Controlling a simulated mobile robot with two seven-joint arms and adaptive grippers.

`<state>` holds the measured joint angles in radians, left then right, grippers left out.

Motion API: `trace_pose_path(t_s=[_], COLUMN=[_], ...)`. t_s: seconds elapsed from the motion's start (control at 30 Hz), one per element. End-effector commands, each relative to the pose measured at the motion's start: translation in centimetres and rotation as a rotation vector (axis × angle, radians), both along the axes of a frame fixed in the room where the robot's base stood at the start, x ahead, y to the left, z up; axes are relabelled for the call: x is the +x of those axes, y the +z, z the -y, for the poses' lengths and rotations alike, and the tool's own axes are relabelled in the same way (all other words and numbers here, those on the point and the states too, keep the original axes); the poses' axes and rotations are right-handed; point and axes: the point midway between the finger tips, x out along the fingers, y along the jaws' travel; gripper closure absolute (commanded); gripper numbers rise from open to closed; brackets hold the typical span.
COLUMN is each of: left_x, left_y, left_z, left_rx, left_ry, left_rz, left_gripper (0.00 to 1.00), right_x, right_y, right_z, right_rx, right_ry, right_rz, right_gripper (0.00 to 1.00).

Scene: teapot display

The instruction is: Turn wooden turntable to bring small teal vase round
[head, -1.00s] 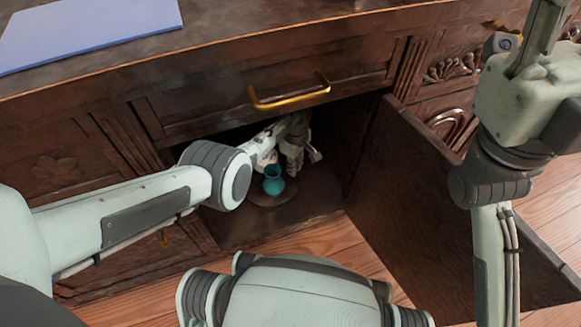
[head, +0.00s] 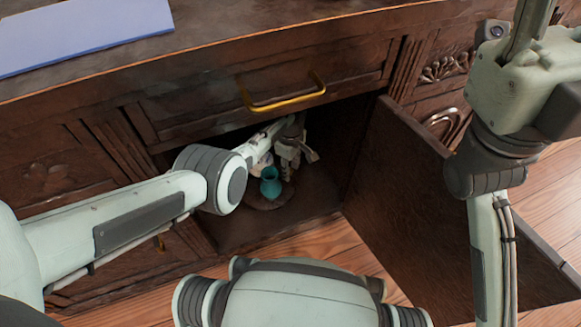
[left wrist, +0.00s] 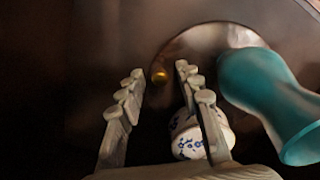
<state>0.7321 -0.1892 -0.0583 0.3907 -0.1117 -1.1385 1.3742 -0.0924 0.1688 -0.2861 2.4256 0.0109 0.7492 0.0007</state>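The small teal vase (head: 270,186) stands upright on the round wooden turntable (head: 256,203) inside the open cabinet. In the left wrist view the vase (left wrist: 262,92) is at the right, beside my left gripper's right finger. The turntable (left wrist: 200,42) shows there as a brown disc, with a small gold knob (left wrist: 160,76) at its near-left edge. My left gripper (head: 288,170) is inside the cabinet behind the vase. In the wrist view its fingers (left wrist: 158,88) are apart with the knob in line between them; I cannot tell whether they touch it. My right gripper is outside the views.
A white and blue patterned piece (left wrist: 190,143) is partly hidden behind the right finger. The cabinet door (head: 405,190) stands open on the right. A drawer with a gold handle (head: 285,103) is above the opening. A blue-grey board (head: 85,28) lies on the top.

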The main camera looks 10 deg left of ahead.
Motion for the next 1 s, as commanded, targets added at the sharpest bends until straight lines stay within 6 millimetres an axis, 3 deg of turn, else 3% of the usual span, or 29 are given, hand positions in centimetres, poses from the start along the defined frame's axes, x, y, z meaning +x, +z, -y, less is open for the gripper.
trace_pose_path(t_s=[0.47, 0.57, 1.0], left_x=[0.1, 0.0, 0.1], left_y=[1.2, 2.3, 10.7], left_z=[0.1, 0.0, 0.0], left_rx=[-0.001, -0.001, -0.001], left_ry=[0.0, 0.001, 0.0], left_rz=[0.002, 0.003, 0.003], left_gripper=[0.65, 0.65, 0.65], right_x=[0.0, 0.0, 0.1], right_y=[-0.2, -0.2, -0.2], right_z=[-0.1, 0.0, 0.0], right_rx=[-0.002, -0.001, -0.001], right_ry=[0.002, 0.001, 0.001], right_rz=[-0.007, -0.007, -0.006], right_gripper=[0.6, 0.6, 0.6])
